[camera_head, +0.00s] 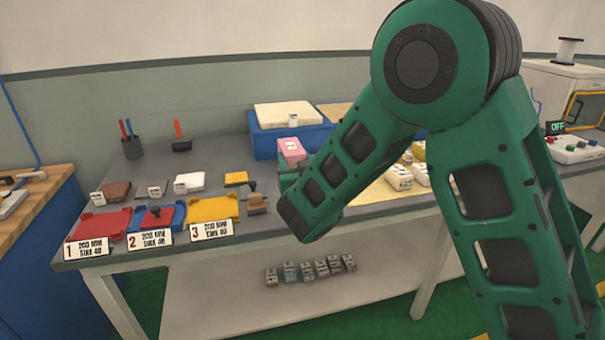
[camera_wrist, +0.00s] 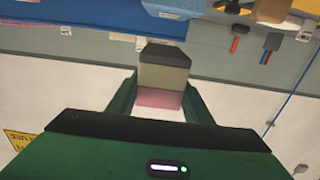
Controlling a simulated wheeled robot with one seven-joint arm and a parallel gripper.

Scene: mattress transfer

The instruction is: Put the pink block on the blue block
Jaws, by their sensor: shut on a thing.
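The pink block (camera_head: 291,147) shows in the head view just in front of the blue block (camera_head: 264,141), at the gripper end of my arm. The large blue block stands at the back of the grey table with a cream slab on top. My gripper (camera_head: 287,172) is partly hidden by my forearm. In the wrist view my gripper (camera_wrist: 160,100) has its two green fingers on either side of a beige, dark-topped shape with a pink band of the pink block (camera_wrist: 158,98). My gripper is shut on the pink block. Its underside is hidden.
Red (camera_head: 97,224), blue (camera_head: 178,216) and yellow (camera_head: 212,208) trays lie along the table's front left. Small blocks and labels stand behind them. A cup with red and blue sticks (camera_head: 132,148) is at the back left. My arm hides much of the table's right part.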

